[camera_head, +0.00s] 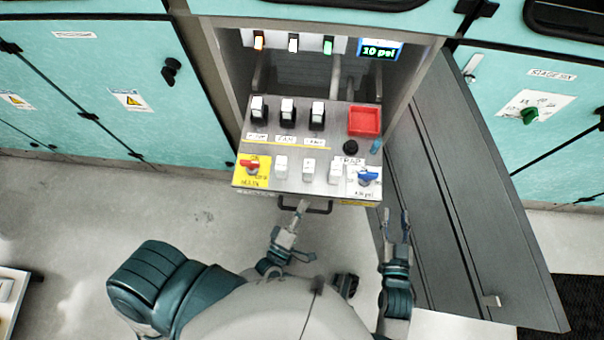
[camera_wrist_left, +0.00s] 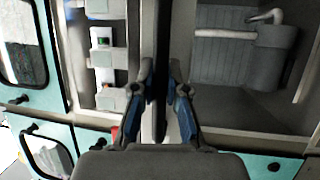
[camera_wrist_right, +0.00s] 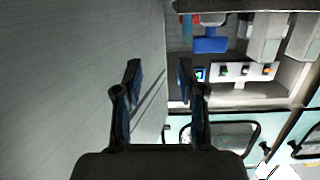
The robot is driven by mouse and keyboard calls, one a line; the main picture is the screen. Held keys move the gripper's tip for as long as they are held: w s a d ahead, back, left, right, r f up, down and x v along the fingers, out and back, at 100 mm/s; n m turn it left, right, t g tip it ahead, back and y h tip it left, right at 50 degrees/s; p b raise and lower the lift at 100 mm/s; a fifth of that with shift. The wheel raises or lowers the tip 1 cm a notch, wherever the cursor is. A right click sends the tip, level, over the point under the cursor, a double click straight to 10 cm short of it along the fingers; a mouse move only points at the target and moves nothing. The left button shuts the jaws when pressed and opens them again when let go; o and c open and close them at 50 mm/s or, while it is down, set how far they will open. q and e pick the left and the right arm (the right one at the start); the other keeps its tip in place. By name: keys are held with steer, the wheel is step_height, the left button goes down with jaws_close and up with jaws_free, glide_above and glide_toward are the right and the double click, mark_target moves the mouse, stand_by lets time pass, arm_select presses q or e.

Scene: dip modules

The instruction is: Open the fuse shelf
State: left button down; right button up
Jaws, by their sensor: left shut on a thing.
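The fuse shelf (camera_head: 222,184) is hard to separate from its panel; its sloped grey panel (camera_head: 303,150) juts out of the open cabinet in the head view, carrying switches, a red square and red and blue knobs. A dark bar handle (camera_head: 322,211) sits under its front edge. My left gripper (camera_head: 301,207) is shut on this handle; the dark bar (camera_wrist_left: 161,60) runs between its fingers in the left wrist view. My right gripper (camera_head: 396,222) is open and empty, right of the shelf and beside the open door. It also shows in the right wrist view (camera_wrist_right: 157,72).
The grey cabinet door (camera_head: 470,190) stands swung open on the right, close to my right gripper. Above the shelf are rocker switches and a display (camera_head: 380,50) reading 10 psi. Teal cabinets (camera_head: 110,70) flank both sides.

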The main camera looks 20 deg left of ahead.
arm_select(q)
steer(key=shift+s+d+f, duration=0.2)
steer(key=shift+s+d, duration=0.1)
steer(key=shift+s, duration=0.3)
steer(key=shift+s+d+f, duration=0.15)
steer(key=shift+s+d, duration=0.1)
steer(key=shift+s, duration=0.3)
arm_select(e)
steer(key=shift+s+a+f, duration=0.1)
steer(key=shift+f, duration=0.15)
arm_select(q)
steer(key=c, duration=1.2)
jaws_free()
steer(key=shift+w, duration=0.1)
steer(key=s, duration=0.4)
steer(key=s+f, duration=0.1)
steer(key=s, duration=0.2)
steer(key=shift+a, duration=0.15)
arm_select(e)
steer(key=shift+d, duration=0.35)
arm_select(q)
steer(key=shift+a, duration=0.15)
arm_select(e)
steer(key=shift+a, duration=0.1)
